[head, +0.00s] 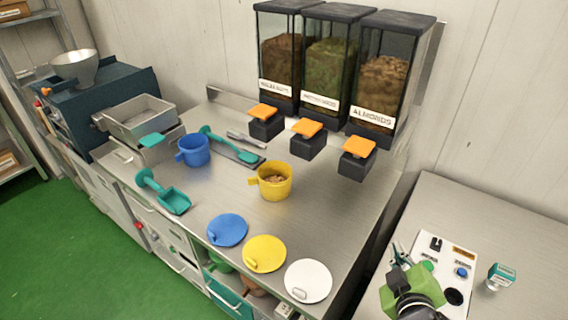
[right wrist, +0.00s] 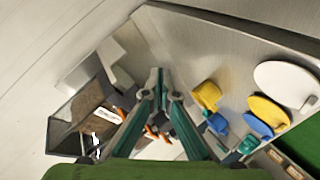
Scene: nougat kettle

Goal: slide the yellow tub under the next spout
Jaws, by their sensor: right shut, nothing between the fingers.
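The yellow tub (head: 272,187) stands upright on the steel counter (head: 338,215), with brown pieces inside. It is in front of the row of spouts, apart from them, nearest the left (head: 265,127) and middle (head: 308,145) ones; the right spout (head: 355,165) is further right. The tub also shows in the right wrist view (right wrist: 208,94). My right gripper (head: 399,251) is shut and empty, above the side table right of the counter, well away from the tub. Its fingers show in the right wrist view (right wrist: 161,85). My left gripper is out of view.
Blue (head: 227,230), yellow (head: 264,254) and white (head: 309,281) lids lie along the counter's front. A blue tub (head: 195,150) and teal scoop (head: 172,201) are left of the yellow tub. A control panel (head: 458,290) is beside my right gripper. The counter right of the tub is clear.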

